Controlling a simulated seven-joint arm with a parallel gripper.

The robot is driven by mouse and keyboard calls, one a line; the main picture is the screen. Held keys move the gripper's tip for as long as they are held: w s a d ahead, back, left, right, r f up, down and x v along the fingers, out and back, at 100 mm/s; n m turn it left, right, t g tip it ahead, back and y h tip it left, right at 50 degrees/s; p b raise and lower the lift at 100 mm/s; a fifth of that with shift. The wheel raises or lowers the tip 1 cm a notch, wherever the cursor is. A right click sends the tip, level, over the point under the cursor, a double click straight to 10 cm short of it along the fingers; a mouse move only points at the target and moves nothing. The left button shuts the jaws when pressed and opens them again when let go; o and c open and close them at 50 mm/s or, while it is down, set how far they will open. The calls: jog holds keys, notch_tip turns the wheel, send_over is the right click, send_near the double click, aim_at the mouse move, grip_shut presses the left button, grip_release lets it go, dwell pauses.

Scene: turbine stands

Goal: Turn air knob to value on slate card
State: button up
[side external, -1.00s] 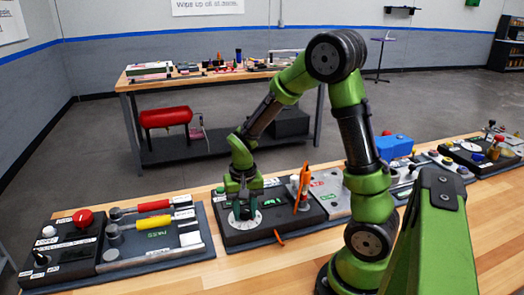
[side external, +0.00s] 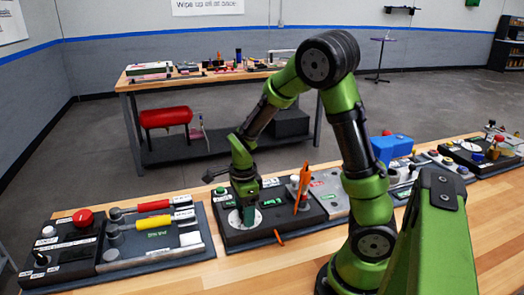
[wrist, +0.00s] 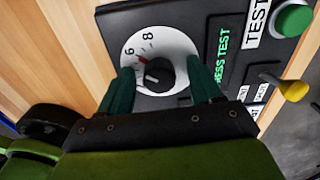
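The dial also shows in the side view (side external: 236,219), on a dark panel. My gripper (wrist: 161,76) points down over the dial, its teal fingers apart, one on each side of the knob. I see a gap between the fingers and the knob. In the side view my gripper (side external: 248,222) hides the knob. I cannot pick out the slate card.
A panel with red and yellow handled levers (side external: 153,206) stands left. The front wooden strip is clear.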

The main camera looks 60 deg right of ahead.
jog(key=shift+o, duration=0.8)
jog(key=shift+r, duration=0.1)
jog(key=shift+r, duration=2.4)
